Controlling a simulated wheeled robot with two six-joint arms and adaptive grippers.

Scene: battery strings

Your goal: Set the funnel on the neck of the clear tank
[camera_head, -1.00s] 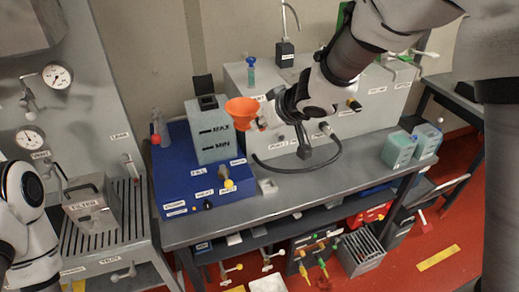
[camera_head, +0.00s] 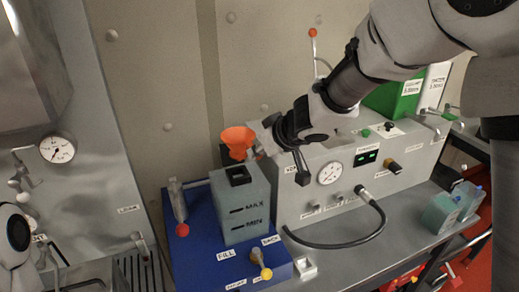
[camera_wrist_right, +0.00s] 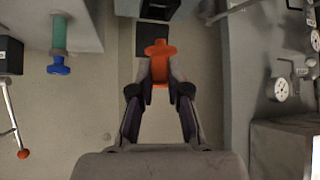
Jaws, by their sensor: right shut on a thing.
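The orange funnel (camera_head: 238,139) is upright in the head view, held in the air over the clear tank (camera_head: 243,210). The tank is a greenish block with MAX and MIN marks, standing on the blue base. Its dark square neck (camera_head: 237,176) shows below the funnel, with a gap between them in the picture. My right gripper (camera_head: 259,148) reaches in from the right and is shut on the funnel's side. In the right wrist view the funnel (camera_wrist_right: 158,62) sits between the gripper's fingertips (camera_wrist_right: 160,80). Only part of my left arm shows at the left edge; its gripper is out of view.
The blue base (camera_head: 206,256) carries a small valve (camera_head: 262,265) and a clear tube with a red knob (camera_head: 179,210). A grey panel box with a gauge (camera_head: 329,173) and a black hose (camera_head: 345,243) stands right of the tank. Two greenish containers (camera_head: 440,213) stand farther right.

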